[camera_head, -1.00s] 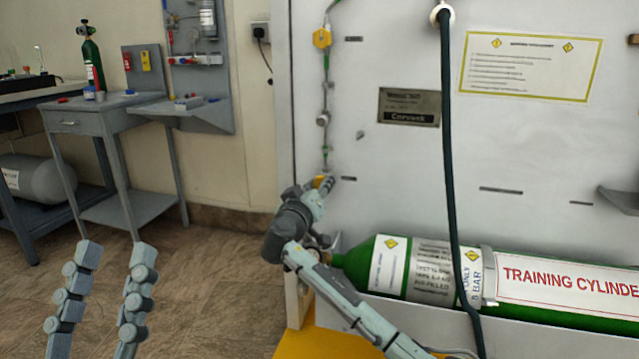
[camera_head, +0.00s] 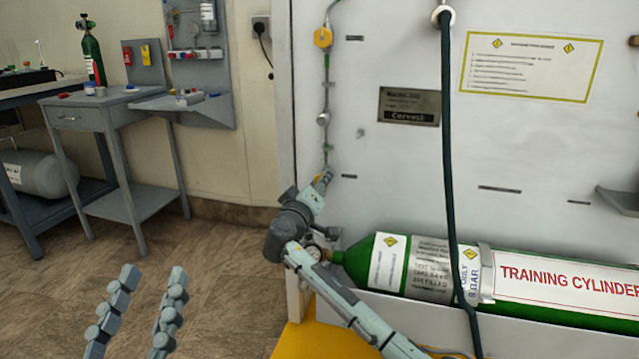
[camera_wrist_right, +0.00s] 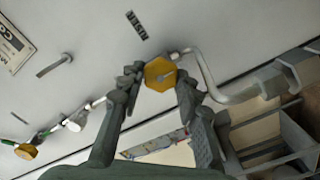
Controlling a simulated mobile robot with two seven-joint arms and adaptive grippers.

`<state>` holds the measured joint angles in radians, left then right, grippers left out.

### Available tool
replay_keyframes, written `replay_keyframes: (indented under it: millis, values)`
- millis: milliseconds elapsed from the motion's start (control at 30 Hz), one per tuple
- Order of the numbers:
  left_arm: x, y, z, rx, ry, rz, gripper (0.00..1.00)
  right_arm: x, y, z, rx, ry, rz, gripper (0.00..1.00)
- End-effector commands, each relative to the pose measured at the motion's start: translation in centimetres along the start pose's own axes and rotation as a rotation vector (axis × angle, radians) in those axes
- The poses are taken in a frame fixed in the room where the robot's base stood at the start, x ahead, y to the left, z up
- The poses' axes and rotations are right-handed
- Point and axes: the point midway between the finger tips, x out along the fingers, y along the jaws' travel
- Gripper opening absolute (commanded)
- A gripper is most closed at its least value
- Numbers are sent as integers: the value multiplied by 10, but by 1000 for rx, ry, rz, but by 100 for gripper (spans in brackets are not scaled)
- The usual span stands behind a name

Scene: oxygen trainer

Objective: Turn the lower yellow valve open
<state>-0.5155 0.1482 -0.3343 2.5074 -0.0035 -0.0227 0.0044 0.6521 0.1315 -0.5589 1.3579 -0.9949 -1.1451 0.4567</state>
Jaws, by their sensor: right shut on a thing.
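The lower yellow valve (camera_wrist_right: 160,73) shows in the right wrist view as a yellow hexagonal knob on the pipe run. My right gripper (camera_wrist_right: 155,80) has a finger on each side of it and is shut on it. In the head view my right gripper (camera_head: 324,178) is at the panel's left edge and hides this valve. An upper yellow valve (camera_head: 323,37) sits higher on the same line; it also shows at lower left in the right wrist view (camera_wrist_right: 26,151). My left gripper (camera_head: 155,272) is open and empty over the floor at lower left.
A green training cylinder (camera_head: 355,262) lies strapped along the panel's lower part, with a gauge (camera_head: 313,253) near its neck. A dark hose (camera_head: 448,150) hangs down the panel. A grey side table (camera_head: 100,110) stands at left. The floor between is clear.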

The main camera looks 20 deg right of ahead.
Motion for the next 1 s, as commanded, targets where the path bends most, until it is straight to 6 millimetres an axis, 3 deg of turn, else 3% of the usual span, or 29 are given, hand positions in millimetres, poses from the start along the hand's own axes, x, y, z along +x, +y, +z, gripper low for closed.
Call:
replay_keyframes:
  millis: [67,100,267,667,1000]
  values:
    - [0,0,0,0,0,0,40,0,0,1,-3,-2,0,4]
    - [0,0,0,0,0,0,40,0,0,1,-3,-2,0,34]
    - [0,0,0,0,1,0,40,0,0,1,-1,-1,0,54]
    - [0,0,1,2,0,0,40,-8,-1,0,2,1,-1,54]
    - [0,0,0,1,0,0,40,-76,-1,1,3,-2,-4,54]
